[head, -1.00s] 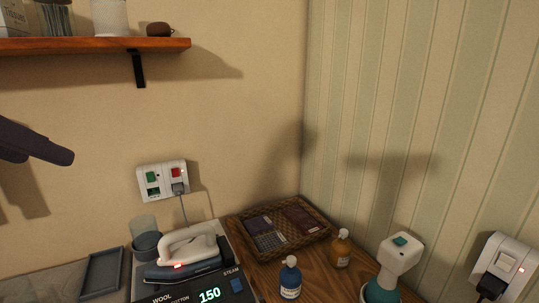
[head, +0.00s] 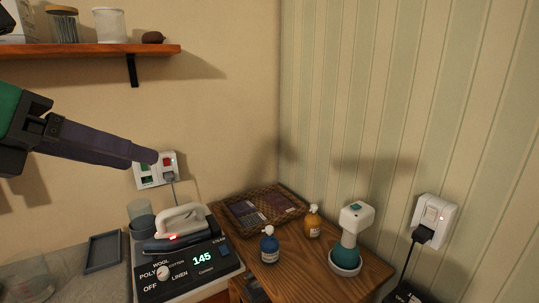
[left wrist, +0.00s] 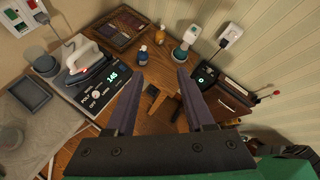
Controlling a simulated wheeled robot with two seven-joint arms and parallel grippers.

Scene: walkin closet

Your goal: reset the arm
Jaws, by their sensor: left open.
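My left gripper (head: 152,157) comes in from the left in the head view, with its dark purple finger in front of the wall and overlapping the wall socket. In the left wrist view the two fingers (left wrist: 160,75) are spread apart with nothing between them. The gripper is clear of the counter items. My right gripper is not in view.
An iron (head: 180,228) sits on a control station (head: 188,268) reading 145. On the wooden counter (head: 310,272) are a wicker tray (head: 222,211), blue bottle (head: 269,247), orange bottle (head: 312,222) and white-teal device (head: 347,248). A shelf (head: 90,51) hangs upper left.

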